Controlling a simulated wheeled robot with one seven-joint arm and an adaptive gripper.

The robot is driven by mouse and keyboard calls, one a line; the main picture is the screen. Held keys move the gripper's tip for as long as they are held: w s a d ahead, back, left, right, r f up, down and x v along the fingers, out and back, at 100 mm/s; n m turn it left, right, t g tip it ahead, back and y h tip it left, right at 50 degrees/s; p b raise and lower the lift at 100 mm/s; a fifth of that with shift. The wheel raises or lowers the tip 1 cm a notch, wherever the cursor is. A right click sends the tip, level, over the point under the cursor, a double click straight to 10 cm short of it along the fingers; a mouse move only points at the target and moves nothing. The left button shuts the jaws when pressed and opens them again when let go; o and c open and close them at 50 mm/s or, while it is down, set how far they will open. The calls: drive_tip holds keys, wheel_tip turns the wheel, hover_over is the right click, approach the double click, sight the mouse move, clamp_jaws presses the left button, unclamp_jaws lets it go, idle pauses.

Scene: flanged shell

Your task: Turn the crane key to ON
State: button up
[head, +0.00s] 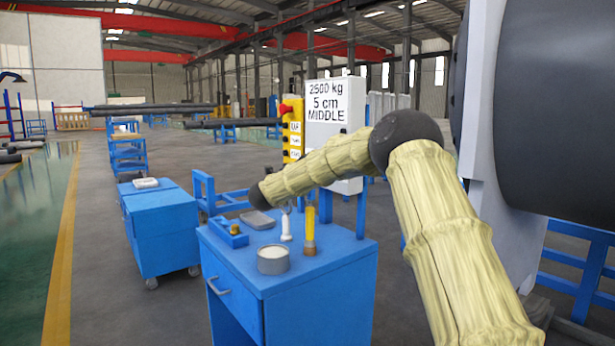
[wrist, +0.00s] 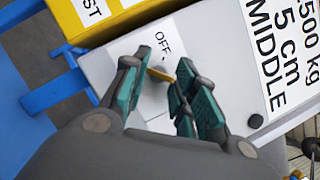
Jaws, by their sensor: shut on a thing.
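The crane key (wrist: 161,75) is a small yellow-orange tab on the pale face of the control box (wrist: 222,62), below the printed word OFF. No ON mark is visible. My gripper (wrist: 158,73) has its two teal-padded fingers on either side of the key, shut on it. The fingers partly cover the key and the label plate (wrist: 152,106). In the head view the control box (head: 322,133) stands behind the blue cabinet, partly covered by my arm. My gripper and the key cannot be made out there.
A yellow button panel (head: 292,135) with a red button adjoins the box on its left. A blue cabinet (head: 300,272) in front carries a round tin (head: 272,262), a yellow tube (head: 310,228) and other small items. A large dark cylinder (head: 560,110) stands at right.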

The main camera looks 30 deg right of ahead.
drive_tip(key=shift+f+m+h+b, duration=0.1)
drive_tip(key=shift+m+h+b, duration=0.2)
drive_tip(key=shift+m+b, duration=0.35)
drive_tip(key=o, duration=1)
drive_tip(key=shift+o, duration=0.2)
drive_tip(key=shift+a, duration=0.1)
drive_tip(key=v, duration=1.1)
drive_tip(key=shift+a, duration=0.4)
drive_tip(key=shift+s+d+f, duration=0.1)
